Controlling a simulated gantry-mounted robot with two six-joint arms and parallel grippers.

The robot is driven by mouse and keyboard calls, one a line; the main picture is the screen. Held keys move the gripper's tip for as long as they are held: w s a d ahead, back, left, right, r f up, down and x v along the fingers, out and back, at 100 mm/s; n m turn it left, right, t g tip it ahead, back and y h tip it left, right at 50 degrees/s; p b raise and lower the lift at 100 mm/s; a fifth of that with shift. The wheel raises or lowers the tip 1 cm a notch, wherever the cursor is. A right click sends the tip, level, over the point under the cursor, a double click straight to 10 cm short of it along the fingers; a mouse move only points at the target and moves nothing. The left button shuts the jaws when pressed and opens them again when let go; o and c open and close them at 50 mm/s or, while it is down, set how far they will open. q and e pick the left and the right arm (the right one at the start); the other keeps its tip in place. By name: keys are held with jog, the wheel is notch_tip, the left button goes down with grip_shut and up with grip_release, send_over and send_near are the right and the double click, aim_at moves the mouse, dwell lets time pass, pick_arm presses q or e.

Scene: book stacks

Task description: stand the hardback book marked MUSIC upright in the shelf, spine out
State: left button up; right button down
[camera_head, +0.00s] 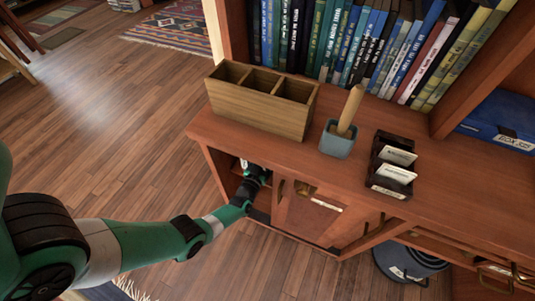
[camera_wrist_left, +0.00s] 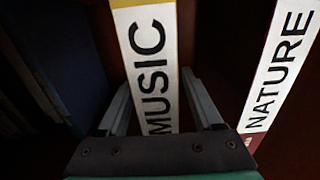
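The MUSIC book (camera_wrist_left: 152,70) shows its white spine with black letters in the left wrist view, with a yellow band at the top. My left gripper (camera_wrist_left: 157,80) has one finger on each side of this spine; the fingertips look close to its edges, but I cannot tell whether they press on it. In the head view my left gripper (camera_head: 250,172) reaches into the open cabinet under the counter; the book is not clearly readable there. The upper shelf (camera_head: 446,122) holds a row of upright books (camera_head: 345,40). My right gripper is not in view.
A NATURE book (camera_wrist_left: 282,65) stands right of MUSIC. A wooden divided box (camera_head: 258,112), a blue cup (camera_head: 338,142) with a wooden stick, and a black card holder (camera_head: 376,182) stand on the counter (camera_head: 455,200). A blue box (camera_head: 500,125) is at right.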

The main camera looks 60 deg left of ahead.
pick_arm(q)
jog(key=p+v, duration=0.4)
jog(key=v, duration=0.8)
jog(key=shift+p, duration=0.4)
jog(key=shift+r, duration=0.15)
